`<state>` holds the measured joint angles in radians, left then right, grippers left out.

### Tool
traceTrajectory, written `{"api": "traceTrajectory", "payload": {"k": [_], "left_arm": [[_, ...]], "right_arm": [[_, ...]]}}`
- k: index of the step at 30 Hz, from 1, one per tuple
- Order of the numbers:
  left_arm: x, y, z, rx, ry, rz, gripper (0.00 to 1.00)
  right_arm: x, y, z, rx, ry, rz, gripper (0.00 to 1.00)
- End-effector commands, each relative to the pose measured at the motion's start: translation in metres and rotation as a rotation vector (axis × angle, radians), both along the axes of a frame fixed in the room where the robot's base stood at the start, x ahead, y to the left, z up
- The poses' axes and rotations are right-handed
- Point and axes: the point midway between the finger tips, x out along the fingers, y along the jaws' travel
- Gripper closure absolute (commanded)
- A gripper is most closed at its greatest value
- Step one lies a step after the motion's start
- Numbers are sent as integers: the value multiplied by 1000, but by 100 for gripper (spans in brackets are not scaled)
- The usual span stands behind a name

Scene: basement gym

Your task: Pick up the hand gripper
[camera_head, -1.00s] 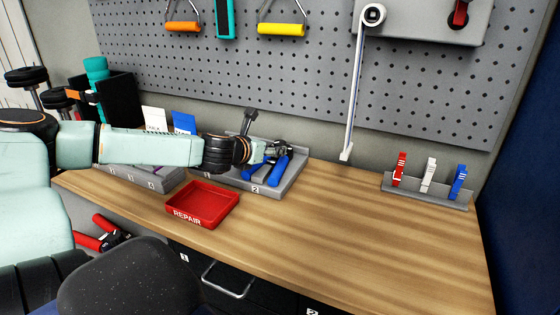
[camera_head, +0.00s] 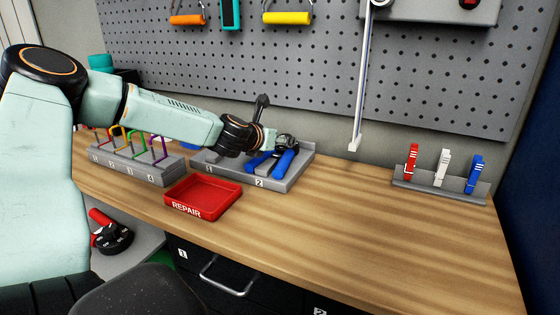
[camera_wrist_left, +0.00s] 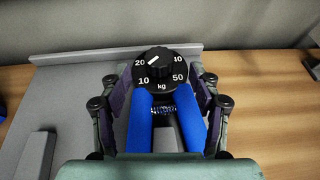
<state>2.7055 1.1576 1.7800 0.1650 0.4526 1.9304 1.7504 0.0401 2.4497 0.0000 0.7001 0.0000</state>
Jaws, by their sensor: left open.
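The hand gripper has two blue handles (camera_head: 284,162), a spring and a round black kg dial. It rests in the grey tray (camera_head: 302,172) near the label 2. The left wrist view shows its handles (camera_wrist_left: 140,125) spread towards me and its dial (camera_wrist_left: 160,70) at the far end. My left gripper (camera_head: 284,143) is open over it. In that wrist view my left gripper's fingers (camera_wrist_left: 161,88) stand on either side of the hand gripper, close to the dial and upper handles. Contact cannot be told. My right gripper is not in view.
A red REPAIR tray (camera_head: 203,198) stands in front of the grey tray. A rack with coloured loops (camera_head: 133,168) is at the left. A clip holder (camera_head: 440,185) stands at the right under the pegboard (camera_head: 300,75). The wooden top (camera_head: 380,220) is clear at centre right.

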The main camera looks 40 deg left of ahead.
Motion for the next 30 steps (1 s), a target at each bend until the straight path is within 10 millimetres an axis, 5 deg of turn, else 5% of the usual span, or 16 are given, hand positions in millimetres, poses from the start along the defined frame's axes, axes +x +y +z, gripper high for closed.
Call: {"api": "traceTrajectory", "payload": {"k": [9, 22, 30], "left_arm": [[26, 7, -13, 3, 1, 1, 37], [34, 8, -13, -3, -2, 2, 37], [34, 8, -13, -4, -2, 2, 60]], "right_arm": [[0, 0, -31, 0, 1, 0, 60], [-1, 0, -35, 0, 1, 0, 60], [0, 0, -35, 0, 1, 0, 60]]}}
